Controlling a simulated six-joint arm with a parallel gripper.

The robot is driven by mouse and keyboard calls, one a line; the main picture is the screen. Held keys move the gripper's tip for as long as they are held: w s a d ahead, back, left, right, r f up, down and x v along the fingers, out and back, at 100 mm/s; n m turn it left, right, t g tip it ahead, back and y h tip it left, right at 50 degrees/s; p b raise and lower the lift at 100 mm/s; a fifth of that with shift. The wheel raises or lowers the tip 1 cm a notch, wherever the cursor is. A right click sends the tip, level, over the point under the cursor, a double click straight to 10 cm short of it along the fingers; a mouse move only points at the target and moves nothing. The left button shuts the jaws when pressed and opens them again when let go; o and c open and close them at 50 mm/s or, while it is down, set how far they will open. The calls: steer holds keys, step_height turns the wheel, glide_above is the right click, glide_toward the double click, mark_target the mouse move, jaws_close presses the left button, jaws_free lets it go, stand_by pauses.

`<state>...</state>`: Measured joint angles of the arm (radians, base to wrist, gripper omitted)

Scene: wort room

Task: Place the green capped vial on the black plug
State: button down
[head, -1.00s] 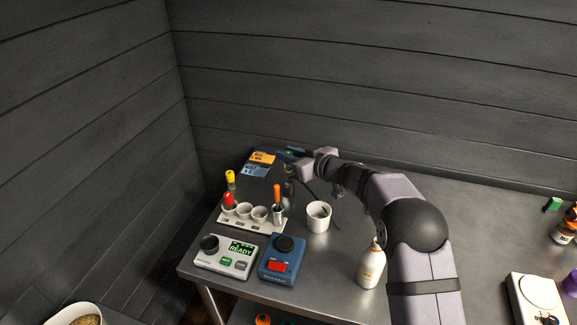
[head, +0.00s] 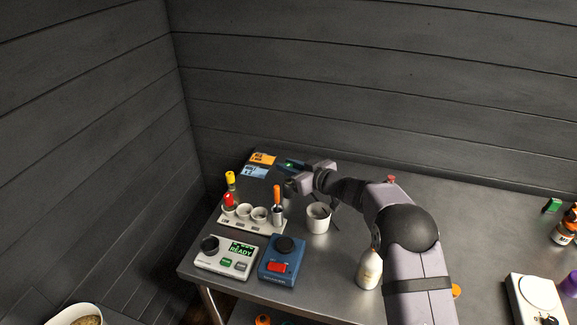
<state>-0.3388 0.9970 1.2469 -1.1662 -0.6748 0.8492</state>
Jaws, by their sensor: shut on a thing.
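My gripper (head: 297,183) is above the bench, behind the vial rack, with its fingers pointing left. It is shut on a small dark, faintly greenish thing (head: 290,186), which appears to be the green capped vial; its body is mostly hidden and its cap is hard to make out. A round black piece (head: 284,243) on top of a blue box with a red panel appears to be the black plug. It stands in front of the rack, nearer the camera than my gripper, and nothing rests on it.
The white rack (head: 238,223) holds yellow-capped and red-capped vials and an orange-handled item. A white cup (head: 318,217) stands right of it. A grey device reading READY (head: 225,256) has a black knob. A cream bottle (head: 368,270) stands by my arm. Cards lie behind.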

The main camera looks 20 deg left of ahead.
steer(key=c, duration=1.6)
jaws_free()
steer(key=shift+o, duration=0.2)
steer(key=shift+r, duration=0.25)
steer(key=b+v, duration=0.2)
steer(key=v, duration=1)
